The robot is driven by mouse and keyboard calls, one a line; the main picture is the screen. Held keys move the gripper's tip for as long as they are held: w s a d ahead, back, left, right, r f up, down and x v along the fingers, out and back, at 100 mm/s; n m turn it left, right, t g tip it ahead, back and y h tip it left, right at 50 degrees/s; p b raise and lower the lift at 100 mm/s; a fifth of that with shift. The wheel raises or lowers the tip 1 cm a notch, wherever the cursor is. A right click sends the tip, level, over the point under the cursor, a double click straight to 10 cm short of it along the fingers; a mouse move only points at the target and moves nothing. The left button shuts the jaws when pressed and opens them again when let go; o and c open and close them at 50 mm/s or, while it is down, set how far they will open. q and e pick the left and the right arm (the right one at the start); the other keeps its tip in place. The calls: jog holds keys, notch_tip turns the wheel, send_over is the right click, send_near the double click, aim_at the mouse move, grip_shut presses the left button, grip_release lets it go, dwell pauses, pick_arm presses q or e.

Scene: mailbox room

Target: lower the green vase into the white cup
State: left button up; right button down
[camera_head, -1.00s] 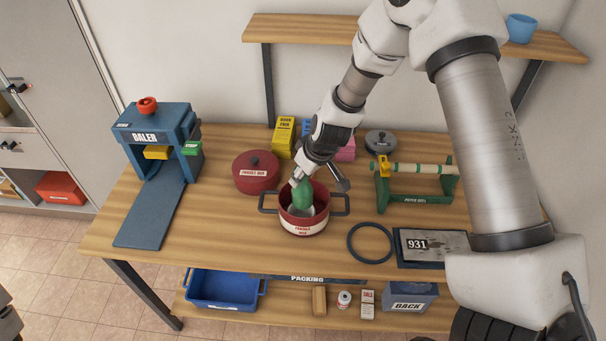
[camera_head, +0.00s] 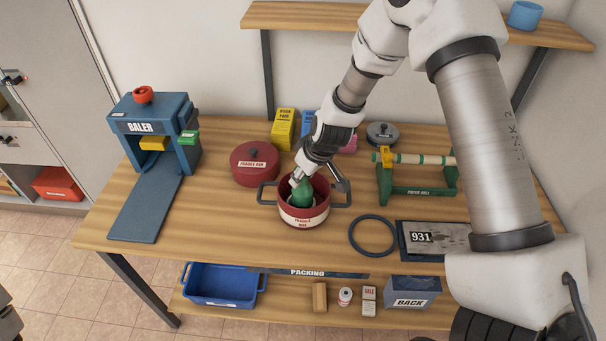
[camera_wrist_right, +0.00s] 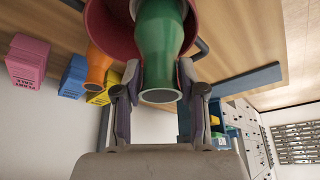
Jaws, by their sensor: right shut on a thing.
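The green vase (camera_head: 302,196) is in my right gripper (camera_head: 299,183), with its lower part inside a red pot (camera_head: 304,220) labelled as fragile. In the right wrist view the vase (camera_wrist_right: 160,45) stands between the two fingers of the right gripper (camera_wrist_right: 160,92), which are shut on it. My left gripper is not in view.
A red lid (camera_head: 255,165) lies left of the pot, and a blue baler (camera_head: 150,130) stands further left. A black ring (camera_head: 373,236), a tablet marked 931 (camera_head: 435,240) and a green roll stand (camera_head: 418,180) are at the right. An orange vase (camera_wrist_right: 98,65) shows in the wrist view.

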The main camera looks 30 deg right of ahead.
aim_at(303, 190)
jog(key=shift+f+b, duration=2.5)
jog(key=shift+f, duration=0.25)
dwell(1.2)
jog(key=shift+r, duration=0.1)
jog(key=c, duration=0.6)
grip_release()
